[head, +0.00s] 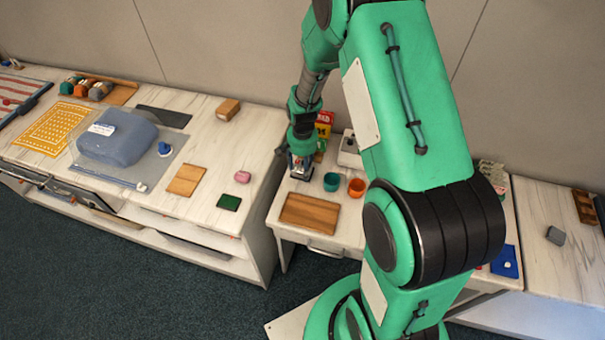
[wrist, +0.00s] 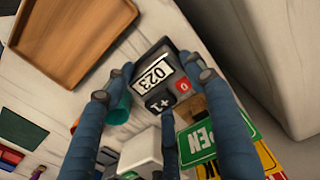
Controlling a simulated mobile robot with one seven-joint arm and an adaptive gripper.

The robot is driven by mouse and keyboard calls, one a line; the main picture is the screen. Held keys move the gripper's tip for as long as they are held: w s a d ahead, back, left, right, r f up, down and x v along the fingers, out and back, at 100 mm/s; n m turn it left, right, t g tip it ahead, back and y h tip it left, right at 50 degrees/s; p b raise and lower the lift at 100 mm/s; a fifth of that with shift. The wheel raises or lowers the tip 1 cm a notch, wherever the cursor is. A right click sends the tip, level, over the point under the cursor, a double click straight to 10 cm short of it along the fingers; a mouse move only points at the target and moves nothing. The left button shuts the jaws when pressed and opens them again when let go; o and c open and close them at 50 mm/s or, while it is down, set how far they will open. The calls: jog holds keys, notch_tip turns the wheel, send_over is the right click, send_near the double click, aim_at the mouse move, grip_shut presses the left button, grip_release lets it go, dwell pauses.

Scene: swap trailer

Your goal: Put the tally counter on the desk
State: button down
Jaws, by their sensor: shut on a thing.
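The tally counter (wrist: 158,82) is dark, with a white display reading 023, a red button and a +1 key. It sits between the blue fingers of my gripper (wrist: 157,70), which are shut on it. In the head view my gripper (head: 300,170) points down over the left back part of the desk (head: 352,215), left of the teal cup. The counter is hard to make out there. The pale wood-grained desk also shows in the wrist view (wrist: 45,85). I cannot tell whether the counter touches the desk.
On the desk are a wooden tray (head: 310,212), a teal cup (head: 331,182), an orange cup (head: 357,187) and a white device (head: 349,150). A green sign (wrist: 197,143) shows near my fingers. A higher cabinet (head: 225,150) stands to the left.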

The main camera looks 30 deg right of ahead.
aim_at(302, 174)
jog(key=shift+f, duration=0.1)
jog(key=shift+f+b, duration=0.5)
jog(key=shift+f, duration=1.15)
jog(key=shift+f, duration=0.15)
jog(key=c, duration=0.7)
grip_release()
jog(key=shift+o, duration=0.2)
notch_tip(302, 174, up, 12)
jog(key=p, duration=0.2)
jog(key=shift+p, duration=0.3)
jog(key=shift+r, duration=0.25)
